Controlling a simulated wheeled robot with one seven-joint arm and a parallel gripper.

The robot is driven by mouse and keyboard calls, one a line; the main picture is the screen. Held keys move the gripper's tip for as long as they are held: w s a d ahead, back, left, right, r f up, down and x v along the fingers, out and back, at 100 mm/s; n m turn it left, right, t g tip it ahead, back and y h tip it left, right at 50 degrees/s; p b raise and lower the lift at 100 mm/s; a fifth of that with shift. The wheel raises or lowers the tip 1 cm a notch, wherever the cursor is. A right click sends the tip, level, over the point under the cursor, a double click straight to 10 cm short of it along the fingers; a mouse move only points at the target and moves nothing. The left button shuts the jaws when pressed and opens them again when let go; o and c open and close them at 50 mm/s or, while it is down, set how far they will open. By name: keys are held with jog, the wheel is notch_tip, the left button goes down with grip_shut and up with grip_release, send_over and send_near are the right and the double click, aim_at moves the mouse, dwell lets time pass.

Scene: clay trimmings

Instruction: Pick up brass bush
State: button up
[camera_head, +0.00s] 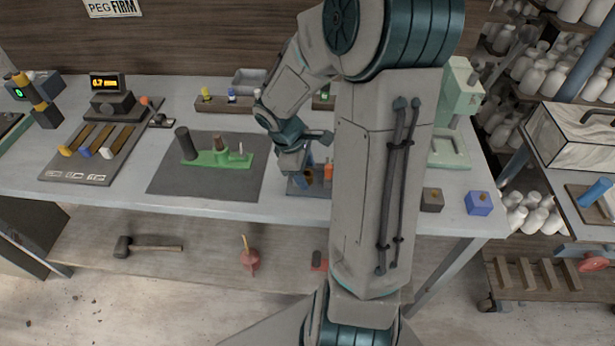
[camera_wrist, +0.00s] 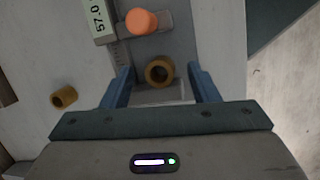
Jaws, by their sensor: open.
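A brass-coloured ring-shaped bush (camera_wrist: 159,71) stands with its dark hole facing the camera in the wrist view. It sits on a grey fixture plate (camera_wrist: 187,48). My gripper (camera_wrist: 161,76) is open, with one blue finger on each side of this bush and a visible gap to both. A second brass-coloured bush (camera_wrist: 63,97) lies on its side on the bench, left of my fingers. In the head view my gripper (camera_head: 298,168) is low over the small fixture, and my arm hides much of that area.
In the head view, a green fixture (camera_head: 222,158) on a dark mat (camera_head: 170,182) lies left. A blue block (camera_head: 478,203) and dark block (camera_head: 432,199) stand right.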

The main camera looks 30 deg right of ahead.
aim_at(312, 172)
jog(key=shift+f, duration=0.2)
grip_shut()
jog(key=shift+r, duration=0.15)
jog(key=shift+r, duration=0.25)
notch_tip(312, 172, up, 3)
jog(key=shift+r+p, duration=0.2)
jog(key=shift+p, duration=0.15)
jog(key=s+a+r+p, duration=0.1)
jog(key=s+r, duration=0.5)
jog(key=s, duration=0.5)
jog(key=shift+s+r, duration=0.25)
jog(key=shift+r, duration=0.15)
